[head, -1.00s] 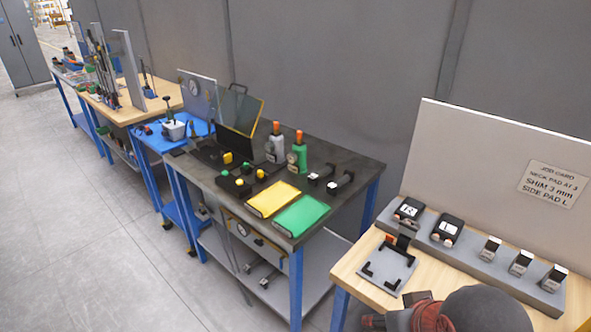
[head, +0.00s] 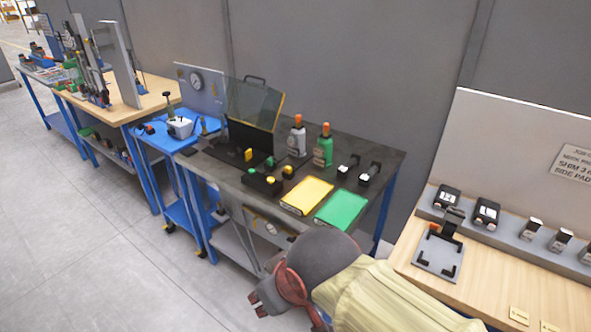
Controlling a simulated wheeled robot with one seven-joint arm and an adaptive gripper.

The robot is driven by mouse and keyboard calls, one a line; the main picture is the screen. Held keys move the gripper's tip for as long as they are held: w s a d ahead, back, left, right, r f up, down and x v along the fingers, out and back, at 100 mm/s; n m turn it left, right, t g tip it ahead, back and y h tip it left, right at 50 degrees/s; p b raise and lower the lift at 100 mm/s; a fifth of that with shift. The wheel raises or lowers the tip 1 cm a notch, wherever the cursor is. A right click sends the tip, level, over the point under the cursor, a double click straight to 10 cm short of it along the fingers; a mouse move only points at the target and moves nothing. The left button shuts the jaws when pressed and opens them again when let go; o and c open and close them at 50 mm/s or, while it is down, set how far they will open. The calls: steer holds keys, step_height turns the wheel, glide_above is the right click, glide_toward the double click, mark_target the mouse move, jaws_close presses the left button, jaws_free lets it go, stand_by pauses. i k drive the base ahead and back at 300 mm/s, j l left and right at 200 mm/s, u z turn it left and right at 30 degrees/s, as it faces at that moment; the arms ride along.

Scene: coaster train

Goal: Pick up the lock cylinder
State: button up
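I cannot make out for sure which thing is the lock cylinder; the parts on the benches are small in this view. The dark middle bench (head: 225,172) carries small black parts with yellow and green tops (head: 262,182), and two black parts with pale ends (head: 347,167) near its right end. My gripper (head: 260,302) is at the lower middle of the head view, in front of the dark bench and apart from its top. Its dark fingers point down and left. Their gap is too small to judge, and I see nothing held.
A yellow tray (head: 307,196) and a green tray (head: 341,209) lie at the dark bench's front edge. A grey bottle (head: 297,140) and a green bottle (head: 323,150) stand behind. A wooden bench (head: 490,277) is at right. The floor at left is clear.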

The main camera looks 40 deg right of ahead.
mark_target(364, 181)
steer(key=i+j+u, duration=0.2)
steer(key=i, duration=0.2)
steer(key=i+u, duration=0.2)
steer(key=i, duration=0.2)
steer(key=i+z, duration=0.2)
steer(key=z, duration=0.15)
steer(key=i+z, duration=0.3)
steer(key=i+j+z, duration=0.15)
steer(key=z, duration=0.2)
steer(key=i+l+z, duration=0.1)
steer(key=z, duration=0.35)
steer(key=i+z, duration=0.2)
steer(key=z, duration=0.25)
steer(key=i+z, duration=0.15)
steer(key=z, duration=0.25)
steer(key=i+z, duration=0.1)
steer(key=z, duration=0.35)
steer(key=i+j+z, duration=0.15)
steer(key=z, duration=0.3)
steer(key=i+j+z, duration=0.2)
steer(key=k+l, duration=0.05)
